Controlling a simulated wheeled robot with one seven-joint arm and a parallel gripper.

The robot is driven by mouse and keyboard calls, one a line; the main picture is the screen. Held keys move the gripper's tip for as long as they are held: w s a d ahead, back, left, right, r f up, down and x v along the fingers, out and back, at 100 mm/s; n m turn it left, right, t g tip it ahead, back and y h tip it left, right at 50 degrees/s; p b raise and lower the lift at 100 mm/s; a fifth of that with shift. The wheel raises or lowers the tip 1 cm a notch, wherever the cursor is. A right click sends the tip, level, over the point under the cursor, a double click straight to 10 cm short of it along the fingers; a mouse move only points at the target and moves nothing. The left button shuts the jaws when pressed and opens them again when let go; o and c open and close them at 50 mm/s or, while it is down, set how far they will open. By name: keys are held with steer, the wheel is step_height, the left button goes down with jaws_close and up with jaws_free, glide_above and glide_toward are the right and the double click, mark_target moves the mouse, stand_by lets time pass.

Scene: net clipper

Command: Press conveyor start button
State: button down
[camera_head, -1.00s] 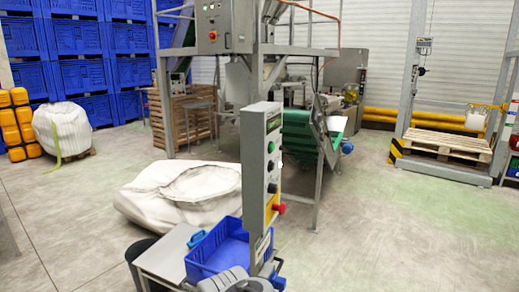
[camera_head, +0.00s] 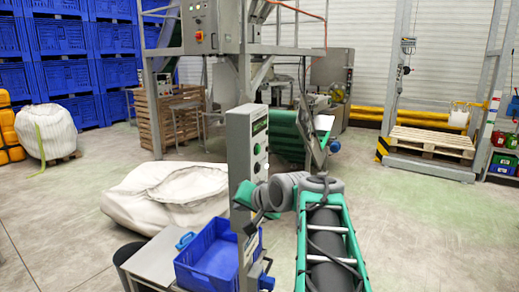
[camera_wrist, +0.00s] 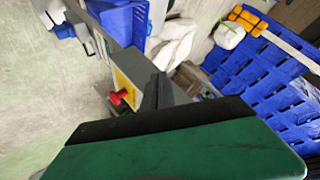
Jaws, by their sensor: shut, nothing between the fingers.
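The grey control box (camera_head: 238,150) stands on a post, with a small display (camera_head: 259,126) at its top. Two round buttons show below the display, an upper one (camera_head: 257,149) and a lower one (camera_head: 257,167); I cannot tell which is the start button. My gripper (camera_head: 250,196) is shut and empty at the lower part of the box face and hides the controls there. In the wrist view the red mushroom button (camera_wrist: 118,97) sits on a yellow plate (camera_wrist: 127,87), beside the dark fingers (camera_wrist: 157,92). I cannot tell whether the fingers touch the box.
A green conveyor (camera_head: 290,130) stands behind the box. A blue crate (camera_head: 212,262) on a small table (camera_head: 150,268) is below and left of it. A large white bag (camera_head: 125,200) lies behind. Open floor (camera_head: 430,225) is to the right.

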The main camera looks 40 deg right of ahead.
mark_target(258, 149)
steer(key=s+d+r+m+t+h, duration=0.1)
steer(key=s+d+r+m+t, duration=0.1)
steer(key=d+r, duration=0.4)
steer(key=s+d+r+m+t+h, duration=0.1)
steer(key=s+d+r+m, duration=0.1)
steer(key=d+r, duration=0.4)
steer(key=s+d, duration=0.1)
steer(key=d, duration=0.4)
steer(key=shift+s+m+t, duration=0.25)
steer(key=shift+m+t, duration=0.15)
steer(key=shift+w+a+r, duration=0.1)
steer(key=shift+a, duration=0.05)
steer(key=w+a+b, duration=0.1)
steer(key=w+a, duration=0.3)
steer(key=w, duration=0.3)
steer(key=shift+a, duration=0.3)
steer(key=shift+w+a, duration=0.1)
steer(key=shift+w, duration=0.15)
steer(key=shift+w+a, duration=0.15)
steer(key=shift+w, duration=0.05)
